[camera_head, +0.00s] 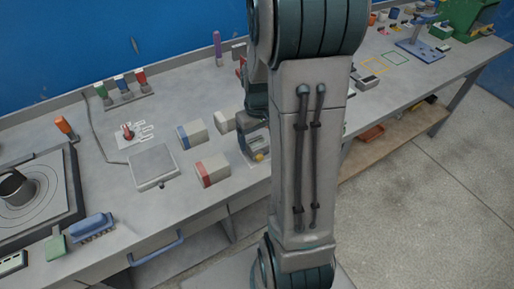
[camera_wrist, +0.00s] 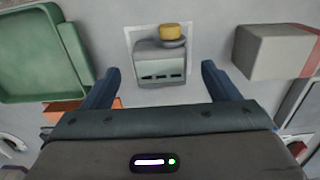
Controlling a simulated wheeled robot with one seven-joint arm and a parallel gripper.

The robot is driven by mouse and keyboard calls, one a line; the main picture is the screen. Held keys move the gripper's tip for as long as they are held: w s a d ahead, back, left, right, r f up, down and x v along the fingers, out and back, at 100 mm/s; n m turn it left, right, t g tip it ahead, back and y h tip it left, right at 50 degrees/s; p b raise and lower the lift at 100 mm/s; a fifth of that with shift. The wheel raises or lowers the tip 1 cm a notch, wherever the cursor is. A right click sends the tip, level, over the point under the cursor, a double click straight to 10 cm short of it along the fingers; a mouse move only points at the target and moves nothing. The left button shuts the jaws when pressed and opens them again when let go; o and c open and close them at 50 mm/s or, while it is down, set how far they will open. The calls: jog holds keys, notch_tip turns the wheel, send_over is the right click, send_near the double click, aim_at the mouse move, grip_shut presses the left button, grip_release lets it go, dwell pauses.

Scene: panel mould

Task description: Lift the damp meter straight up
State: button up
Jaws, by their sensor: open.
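A small grey block-shaped device with a yellow knob on a dark collar, which looks like the damp meter (camera_wrist: 160,64), stands inside a white outlined square in the wrist view. Dark slots show on its near face. My gripper (camera_wrist: 160,80) is open, with one blue finger to the left of the device and one to the right. Clear gaps show on both sides, and the fingers do not appear to touch it.
In the wrist view a green tray (camera_wrist: 42,58) lies to the left and a pale box with a red band (camera_wrist: 277,52) close to the right. An orange item (camera_wrist: 66,107) shows beside the left finger. The bench (camera_head: 105,190) also bears a flat grey scale-like box (camera_head: 153,165).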

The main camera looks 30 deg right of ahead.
aim_at(257, 142)
jog(key=shift+w+f, duration=0.2)
jog(key=shift+f, duration=1.7)
jog(key=c, duration=1.3)
jog(key=shift+r, duration=0.2)
